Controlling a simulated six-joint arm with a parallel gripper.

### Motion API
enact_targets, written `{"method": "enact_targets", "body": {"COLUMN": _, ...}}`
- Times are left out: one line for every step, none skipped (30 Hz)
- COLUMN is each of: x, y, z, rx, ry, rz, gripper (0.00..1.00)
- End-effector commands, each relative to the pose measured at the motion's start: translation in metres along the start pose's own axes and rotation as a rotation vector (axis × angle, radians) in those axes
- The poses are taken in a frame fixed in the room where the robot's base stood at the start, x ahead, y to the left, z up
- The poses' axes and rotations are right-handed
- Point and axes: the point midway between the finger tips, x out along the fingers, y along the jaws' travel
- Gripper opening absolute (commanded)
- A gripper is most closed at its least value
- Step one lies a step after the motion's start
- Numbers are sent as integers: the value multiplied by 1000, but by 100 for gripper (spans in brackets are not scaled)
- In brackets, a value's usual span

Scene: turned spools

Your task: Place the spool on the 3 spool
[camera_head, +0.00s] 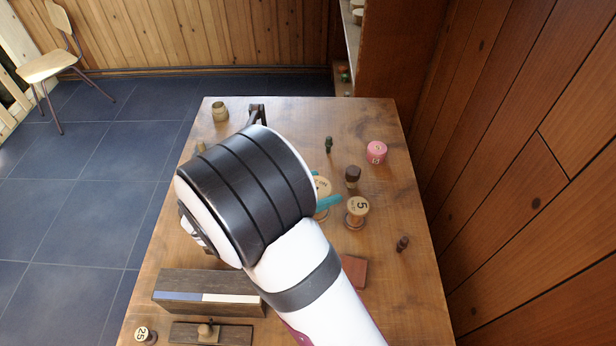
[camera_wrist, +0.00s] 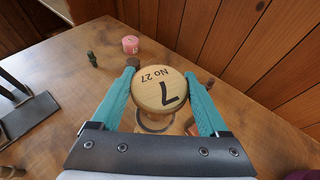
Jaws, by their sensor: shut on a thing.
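My gripper (camera_wrist: 160,92) has teal fingers on either side of a pale wooden spool marked 7 and "No 27" (camera_wrist: 160,90), and is shut on it. The spool's top faces the wrist camera; a round rim shows below it, and I cannot tell its height above the table. In the head view the held spool (camera_head: 322,186) is partly hidden by my arm, with a teal fingertip (camera_head: 328,203) beside it. A wooden spool marked 5 (camera_head: 357,212) stands just right of it. No spool is clearly readable as 3; a pink spool (camera_head: 376,152) has a small unclear mark.
A dark brown block (camera_head: 352,176), a green peg (camera_head: 328,144) and a small dark peg (camera_head: 402,243) stand nearby. A dark long box (camera_head: 208,292) and a spool marked 25 (camera_head: 145,336) are at the front left. A reddish block (camera_head: 354,270) lies beside my arm. Wood panelling borders the right.

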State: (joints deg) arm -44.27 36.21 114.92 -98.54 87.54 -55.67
Motion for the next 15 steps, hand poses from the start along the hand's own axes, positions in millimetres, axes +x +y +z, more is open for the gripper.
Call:
{"method": "enact_targets", "body": {"x": -2, "y": 7, "z": -7, "rx": -1, "ry": 0, "rz": 1, "gripper": 22}}
{"method": "enact_targets", "body": {"x": -4, "y": 10, "z": -10, "rx": -2, "ry": 0, "rz": 0, "gripper": 22}}
{"method": "enact_targets", "body": {"x": -5, "y": 14, "z": -13, "rx": -1, "ry": 0, "rz": 0, "gripper": 22}}
{"method": "enact_targets", "body": {"x": -5, "y": 15, "z": -17, "rx": -3, "ry": 0, "rz": 0, "gripper": 22}}
{"method": "enact_targets", "body": {"x": -4, "y": 16, "z": -22, "rx": -3, "ry": 0, "rz": 0, "gripper": 22}}
{"method": "enact_targets", "body": {"x": 0, "y": 16, "z": -30, "rx": -5, "ry": 0, "rz": -1, "gripper": 22}}
{"method": "enact_targets", "body": {"x": 2, "y": 16, "z": -36, "rx": -5, "ry": 0, "rz": -1, "gripper": 22}}
{"method": "enact_targets", "body": {"x": 4, "y": 16, "z": -42, "rx": -4, "ry": -1, "rz": -1, "gripper": 22}}
{"method": "enact_targets", "body": {"x": 7, "y": 16, "z": -47, "rx": -3, "ry": -1, "rz": -2, "gripper": 22}}
{"method": "enact_targets", "body": {"x": 8, "y": 16, "z": -50, "rx": -3, "ry": -1, "rz": -1, "gripper": 22}}
{"method": "enact_targets", "body": {"x": 9, "y": 16, "z": -52, "rx": -2, "ry": 0, "rz": 0, "gripper": 22}}
{"method": "enact_targets", "body": {"x": 10, "y": 16, "z": -53, "rx": -1, "ry": 0, "rz": 0, "gripper": 22}}
{"method": "enact_targets", "body": {"x": 10, "y": 16, "z": -53, "rx": 0, "ry": 0, "rz": 0, "gripper": 22}}
{"method": "enact_targets", "body": {"x": 10, "y": 16, "z": -53, "rx": 0, "ry": 0, "rz": 1, "gripper": 22}}
{"method": "enact_targets", "body": {"x": 10, "y": 16, "z": -52, "rx": 0, "ry": 0, "rz": 1, "gripper": 22}}
